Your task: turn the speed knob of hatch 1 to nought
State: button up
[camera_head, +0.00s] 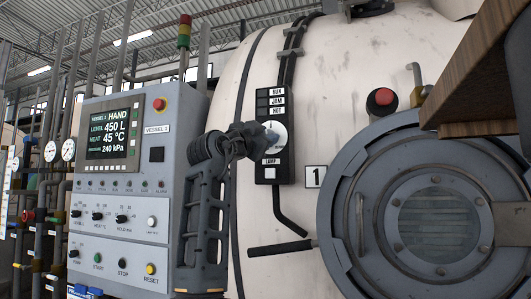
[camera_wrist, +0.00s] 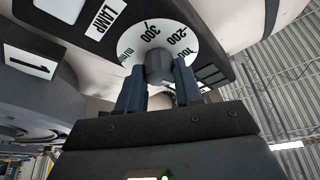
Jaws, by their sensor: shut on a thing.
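The speed knob (camera_wrist: 158,66) is a grey knob on a white dial (camera_wrist: 185,45) marked 300, 200 and 100. The dial also shows in the head view (camera_head: 279,136), on a narrow black panel (camera_head: 272,106) left of the "1" plate (camera_head: 316,177). My gripper (camera_wrist: 160,82) has its two blue-grey fingers on either side of the knob and is shut on it. In the head view my gripper (camera_head: 268,138) reaches the dial from the left and hides part of it. I cannot make out where the knob points.
The round hatch (camera_head: 347,215) and its black-handled lever (camera_head: 282,248) lie right of and below the panel. A red button (camera_head: 381,100) is above the hatch. The grey control cabinet (camera_head: 90,230) stands left, partly behind my arm. A wooden surface (camera_head: 470,65) overhangs at upper right.

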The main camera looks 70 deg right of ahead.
jog(key=shift+m+g+y+b, duration=0.45)
jog(key=shift+m+b, duration=0.2)
jog(key=shift+m, duration=0.75)
jog(key=o, duration=1)
jog(key=shift+o, duration=0.2)
jog(key=v, duration=0.8)
jog(key=shift+w, duration=0.1)
